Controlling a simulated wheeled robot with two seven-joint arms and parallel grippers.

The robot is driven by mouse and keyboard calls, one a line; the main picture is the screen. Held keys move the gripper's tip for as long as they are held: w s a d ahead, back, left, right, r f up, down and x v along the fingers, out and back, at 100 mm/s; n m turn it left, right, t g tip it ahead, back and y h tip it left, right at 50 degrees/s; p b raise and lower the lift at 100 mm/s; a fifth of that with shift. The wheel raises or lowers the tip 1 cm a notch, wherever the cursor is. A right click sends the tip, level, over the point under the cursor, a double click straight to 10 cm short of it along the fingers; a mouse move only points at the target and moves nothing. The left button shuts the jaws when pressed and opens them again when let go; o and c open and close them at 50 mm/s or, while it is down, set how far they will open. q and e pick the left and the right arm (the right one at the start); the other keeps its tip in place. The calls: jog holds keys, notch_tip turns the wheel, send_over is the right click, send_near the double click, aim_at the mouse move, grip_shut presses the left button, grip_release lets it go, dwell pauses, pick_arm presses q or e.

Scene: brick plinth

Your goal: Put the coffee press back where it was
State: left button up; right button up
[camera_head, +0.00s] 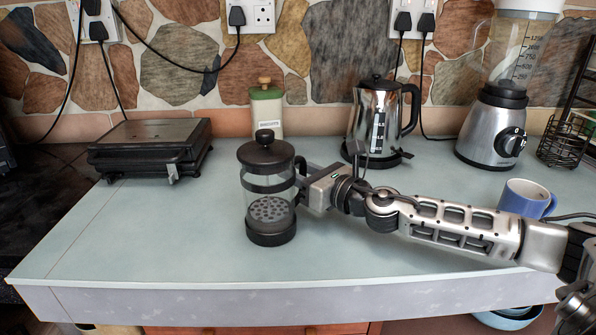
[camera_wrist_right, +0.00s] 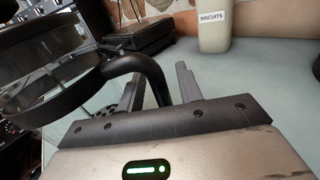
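The coffee press (camera_head: 268,187), a clear glass cylinder with black lid, bands, base and handle, stands upright on the counter left of centre. My right gripper (camera_head: 304,181) is at its right side, by the handle. In the right wrist view the curved black handle (camera_wrist_right: 152,75) passes between the two fingers of the right gripper (camera_wrist_right: 160,88). The fingers are spread apart, with a gap showing beside the handle, so they look open around it. The glass body also shows at the left of that view. My left gripper is not in view.
A biscuit jar (camera_head: 266,110) stands behind the press, and a steel kettle (camera_head: 378,112) behind my right arm. A black folded appliance (camera_head: 150,146) is at the back left. A blender (camera_head: 492,125) and blue mug (camera_head: 527,199) are at right. The counter (camera_head: 150,235) is clear at front left.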

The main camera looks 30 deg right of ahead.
jog(key=shift+r, duration=0.1)
jog(key=shift+s+d+f+b, duration=0.2)
jog(key=shift+s+b, duration=0.1)
jog(key=shift+s, duration=0.2)
jog(key=shift+b+v, duration=0.55)
jog(key=shift+v, duration=0.35)
jog(key=shift+s+d, duration=0.15)
jog(key=shift+s, duration=0.2)
jog(key=shift+s+b, duration=0.35)
jog(key=shift+s, duration=0.2)
jog(key=shift+s+r+p, duration=0.15)
jog(key=shift+s+p, duration=0.2)
jog(key=shift+s, duration=0.2)
jog(key=shift+p+v, duration=0.5)
jog(key=shift+v, duration=0.5)
jog(key=v, duration=0.3)
jog(key=shift+d+p, duration=0.1)
jog(key=shift+p, duration=0.25)
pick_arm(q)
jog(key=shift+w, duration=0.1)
pick_arm(e)
jog(key=shift+s+d, duration=0.15)
jog(key=shift+s, duration=0.45)
